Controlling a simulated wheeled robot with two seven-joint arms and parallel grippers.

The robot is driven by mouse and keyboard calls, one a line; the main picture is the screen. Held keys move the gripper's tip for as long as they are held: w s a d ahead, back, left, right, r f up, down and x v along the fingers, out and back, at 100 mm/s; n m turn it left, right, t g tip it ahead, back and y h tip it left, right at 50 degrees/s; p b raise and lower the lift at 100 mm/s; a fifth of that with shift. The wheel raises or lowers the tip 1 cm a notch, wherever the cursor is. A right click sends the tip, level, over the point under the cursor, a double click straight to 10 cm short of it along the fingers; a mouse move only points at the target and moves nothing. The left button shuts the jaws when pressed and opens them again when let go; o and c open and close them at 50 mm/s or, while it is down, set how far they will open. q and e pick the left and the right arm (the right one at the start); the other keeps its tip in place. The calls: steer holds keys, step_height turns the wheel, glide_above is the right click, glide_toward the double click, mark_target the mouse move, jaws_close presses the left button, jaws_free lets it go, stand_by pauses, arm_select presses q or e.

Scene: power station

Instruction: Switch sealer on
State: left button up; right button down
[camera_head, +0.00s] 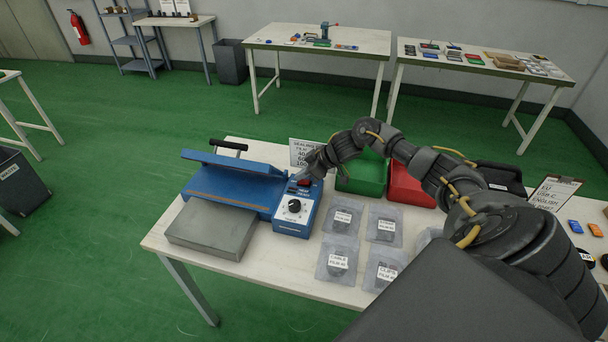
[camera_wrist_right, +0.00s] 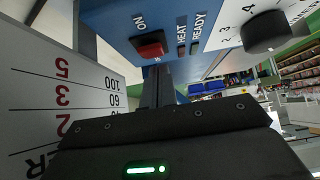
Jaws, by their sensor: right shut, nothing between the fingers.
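The blue sealer (camera_head: 235,185) stands on the white table with its lid raised. Its blue control box (camera_head: 297,220) carries a dial (camera_head: 294,205) and a red switch (camera_head: 304,183). In the right wrist view the red switch (camera_wrist_right: 149,46) sits beside the word ON, with HEAT and READY labels to its right and the dial (camera_wrist_right: 266,32) further right. My right gripper (camera_head: 301,175) is shut and empty, its fingertips (camera_wrist_right: 158,72) right at the switch. I cannot tell whether they touch it. My left gripper is not in view.
A printed sign (camera_head: 300,152) stands just behind the control box. Green (camera_head: 362,175) and red (camera_head: 410,186) bins lie under and beyond my right arm. Several bagged parts (camera_head: 342,219) lie right of the sealer. A grey plate (camera_head: 212,230) sits at the sealer's front.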

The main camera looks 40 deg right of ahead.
steer(key=r+p, duration=0.5)
steer(key=shift+w+a, duration=0.2)
steer(key=shift+w, duration=0.1)
steer(key=shift+s+d+r+b, duration=0.35)
steer(key=shift+s+r+b, duration=0.05)
steer(key=shift+b, duration=0.3)
step_height(320, 180, up, 5)
steer(key=b, duration=0.1)
glide_above(303, 181)
steer(key=s+d, duration=0.2)
steer(key=s, duration=0.1)
steer(key=shift+s+d+r, duration=0.1)
steer(key=shift+s+r, duration=0.2)
steer(key=shift+r, duration=0.5)
steer(key=shift+s+f, duration=0.1)
